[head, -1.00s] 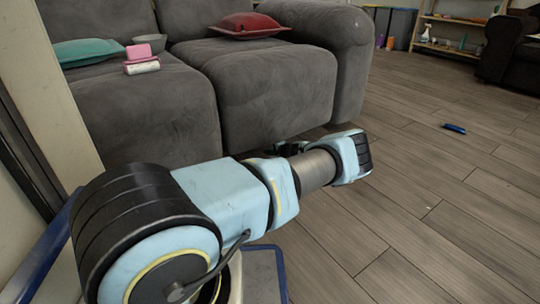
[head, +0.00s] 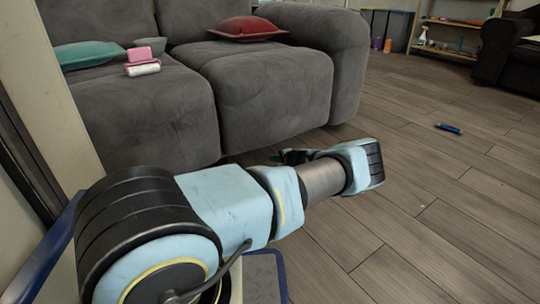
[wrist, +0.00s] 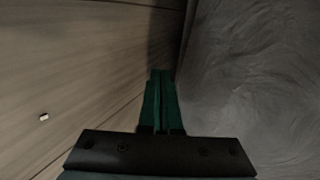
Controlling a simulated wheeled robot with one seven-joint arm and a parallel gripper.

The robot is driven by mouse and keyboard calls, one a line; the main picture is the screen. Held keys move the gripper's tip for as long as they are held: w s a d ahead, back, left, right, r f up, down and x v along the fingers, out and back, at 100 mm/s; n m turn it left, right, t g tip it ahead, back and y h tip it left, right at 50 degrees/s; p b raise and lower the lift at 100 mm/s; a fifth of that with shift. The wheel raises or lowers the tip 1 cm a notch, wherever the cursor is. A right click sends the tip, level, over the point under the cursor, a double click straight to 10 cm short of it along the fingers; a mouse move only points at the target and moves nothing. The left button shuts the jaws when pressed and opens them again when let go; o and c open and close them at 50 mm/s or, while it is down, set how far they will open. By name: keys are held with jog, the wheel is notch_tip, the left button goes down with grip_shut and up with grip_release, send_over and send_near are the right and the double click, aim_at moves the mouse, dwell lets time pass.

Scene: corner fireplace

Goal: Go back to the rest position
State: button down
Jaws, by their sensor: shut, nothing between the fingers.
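My gripper (wrist: 161,75) shows in the wrist view with its two green fingers together, shut and empty. Beyond the fingers, the wrist view has wooden floor on the left and the grey sofa (wrist: 255,70) on the right. In the head view my arm reaches out to the right, low in front of the sofa (head: 265,95). The gripper is mostly hidden there behind my wrist; only a dark part shows near the sofa's lower front.
On the sofa lie a teal cushion (head: 88,54), a pink block (head: 139,54), a white item (head: 143,68), a grey bowl (head: 147,43) and a red cushion (head: 248,28). A blue object (head: 449,129) lies on open floor (head: 440,210). Shelves (head: 455,35) stand at the back.

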jog(key=s+d+p, duration=0.3)
jog(key=s+d, duration=0.1)
jog(key=s, duration=0.3)
jog(key=s+a+r+n+g+p, duration=0.2)
jog(key=s+a+r+n+g, duration=0.2)
jog(key=a+r, duration=0.45)
jog(key=s+a+r+n+g+p, duration=0.2)
jog(key=s+a+r+n+g, duration=0.25)
jog(key=a+r, duration=0.4)
jog(key=s+a+r+n+h+p, duration=0.3)
jog(key=s+r+h+p, duration=0.35)
jog(key=s+r, duration=2.05)
notch_tip(320, 180, up, 40)
jog(key=w+p, duration=0.2)
jog(key=p, duration=3.7)
jog(key=shift+f, duration=0.15)
jog(key=shift+m+g, duration=0.25)
